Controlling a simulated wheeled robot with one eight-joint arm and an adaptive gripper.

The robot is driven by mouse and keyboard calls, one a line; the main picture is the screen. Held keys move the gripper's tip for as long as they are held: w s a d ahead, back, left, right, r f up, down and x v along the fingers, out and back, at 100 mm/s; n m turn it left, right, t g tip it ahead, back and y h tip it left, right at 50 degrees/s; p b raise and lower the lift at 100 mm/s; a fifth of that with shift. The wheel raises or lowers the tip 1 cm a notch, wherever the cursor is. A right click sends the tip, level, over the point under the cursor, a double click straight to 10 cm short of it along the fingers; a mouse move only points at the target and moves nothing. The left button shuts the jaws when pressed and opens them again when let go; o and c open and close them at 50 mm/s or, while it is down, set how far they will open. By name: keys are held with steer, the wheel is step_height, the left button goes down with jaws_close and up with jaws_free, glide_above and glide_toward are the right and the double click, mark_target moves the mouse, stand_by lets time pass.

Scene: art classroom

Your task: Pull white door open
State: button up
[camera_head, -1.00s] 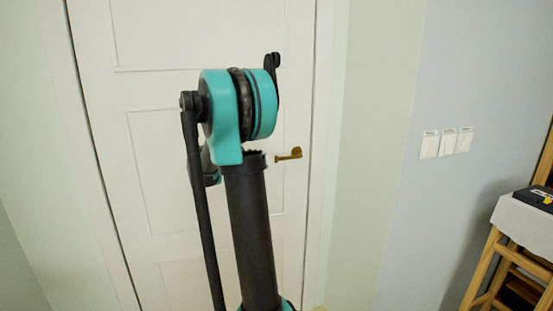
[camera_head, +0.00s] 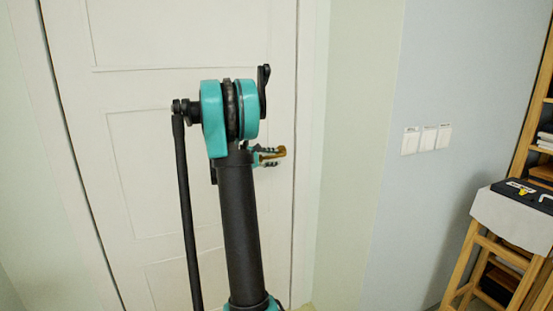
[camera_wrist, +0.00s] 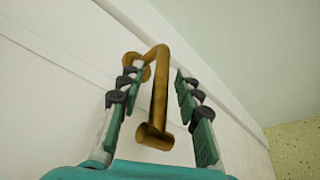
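The white door (camera_head: 150,180) stands in front of me and looks closed in its frame. Its brass lever handle (camera_head: 275,153) is near the right edge of the door. In the wrist view the handle (camera_wrist: 160,95) lies between the two fingers of my gripper (camera_wrist: 158,95), with a gap on each side. My gripper is open around the handle and I see no contact. In the head view my arm hides most of the gripper (camera_head: 268,158), and only finger parts show by the handle.
White wall switches (camera_head: 427,139) are on the blue wall to the right. A wooden stool (camera_head: 480,265) with a dark box (camera_head: 522,196) on it stands at the right. A wooden shelf (camera_head: 540,110) is behind it.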

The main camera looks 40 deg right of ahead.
steer(key=shift+x, duration=1)
jaws_close()
